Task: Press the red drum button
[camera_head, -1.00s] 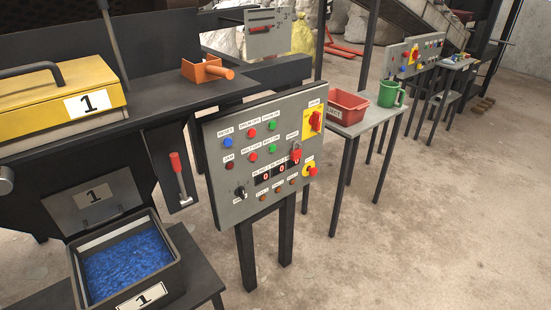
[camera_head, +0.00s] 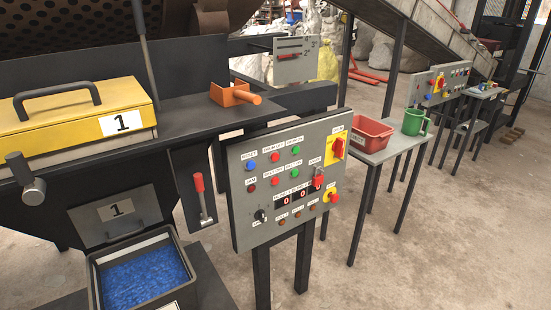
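A grey control panel (camera_head: 244,206) stands in the middle of the camera_head view, tilted a little. In its top row are a blue button (camera_head: 252,166), a red button (camera_head: 275,157) and a green button (camera_head: 296,150). The label above the red one seems to read "DRUM OFF", though it is small. A second red button (camera_head: 276,181) sits below it, beside another green button (camera_head: 297,175). Nothing covers these buttons. Neither of my grippers is in view.
The panel also carries a red-and-yellow switch (camera_head: 338,147), a red stop knob on yellow (camera_head: 333,197) and a black dial (camera_head: 260,216). A red-handled lever (camera_head: 198,183) is left of it. A bin of blue bits (camera_head: 181,238) stands lower left.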

